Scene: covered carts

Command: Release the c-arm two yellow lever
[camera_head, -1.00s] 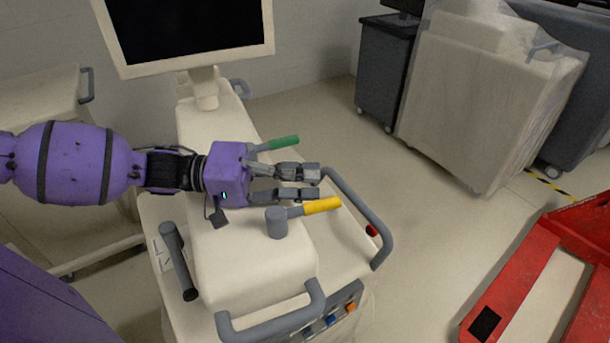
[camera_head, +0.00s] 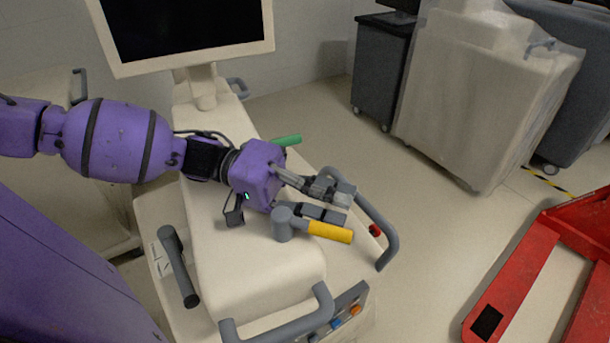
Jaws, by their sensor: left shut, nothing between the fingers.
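The yellow lever (camera_head: 330,232) is a yellow-tipped handle on a grey round pivot (camera_head: 283,225), on top of the white C-arm cart (camera_head: 265,272). It points right and slightly toward the bottom of the view. My left gripper (camera_head: 342,204) is shut and empty. Its fingers are just above the yellow grip in the picture, on the lever's far side, and the nearer finger lies close along it. I cannot tell whether they touch. A green lever (camera_head: 288,140) shows behind my gripper, with its base hidden. My right gripper is out of view.
A grey rail (camera_head: 378,230) with a red button (camera_head: 375,230) borders the cart's right side. A grey front handle (camera_head: 280,322) and a dark side handle (camera_head: 177,265) stick out. A monitor (camera_head: 185,35) stands behind. A red pallet-jack-like frame (camera_head: 512,285) lies right. Floor between is clear.

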